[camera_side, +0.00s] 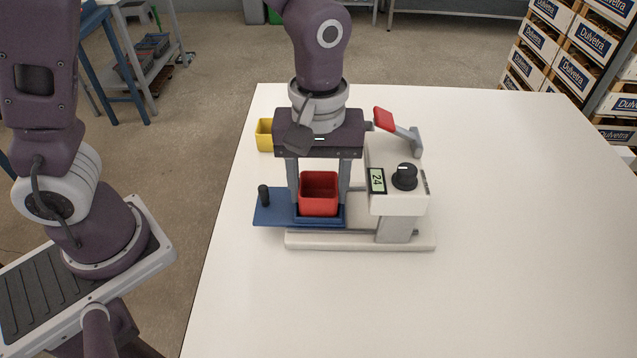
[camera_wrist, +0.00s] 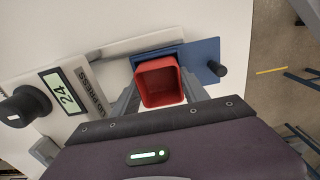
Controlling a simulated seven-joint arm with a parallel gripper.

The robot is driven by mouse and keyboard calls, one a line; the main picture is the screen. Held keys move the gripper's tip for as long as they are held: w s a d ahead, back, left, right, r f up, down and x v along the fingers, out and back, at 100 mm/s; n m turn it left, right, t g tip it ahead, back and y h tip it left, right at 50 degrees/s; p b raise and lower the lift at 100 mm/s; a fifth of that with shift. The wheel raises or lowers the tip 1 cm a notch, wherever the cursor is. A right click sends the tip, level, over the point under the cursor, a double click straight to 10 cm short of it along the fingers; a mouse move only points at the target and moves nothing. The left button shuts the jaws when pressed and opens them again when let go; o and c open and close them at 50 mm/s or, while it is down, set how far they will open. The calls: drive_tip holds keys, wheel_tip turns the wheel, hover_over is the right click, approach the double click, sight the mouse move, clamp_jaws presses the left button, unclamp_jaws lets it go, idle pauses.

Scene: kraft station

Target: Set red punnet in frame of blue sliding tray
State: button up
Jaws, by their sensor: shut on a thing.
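The red punnet (camera_side: 319,194) is upright and empty, over the frame of the blue sliding tray (camera_side: 272,211) in the side view. In the wrist view the red punnet (camera_wrist: 160,84) lies between my fingers, with the blue tray (camera_wrist: 205,55) and its black knob around its far side. My gripper (camera_side: 319,185) comes straight down and is shut on the punnet, one finger on each side. I cannot tell whether the punnet's base is fully seated in the frame, since the finger and the rim hide part of it.
The tray belongs to a white press (camera_side: 397,200) with a black dial, a display reading 24 and a red-ended lever (camera_side: 384,119). A yellow punnet (camera_side: 265,135) stands behind at the left. The white table (camera_side: 520,250) is clear at the right and front.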

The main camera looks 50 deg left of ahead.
drive_tip(key=shift+f, duration=0.1)
drive_tip(key=o, duration=1.4)
wheel_tip(320, 180, up, 8)
drive_tip(key=shift+r, duration=0.1)
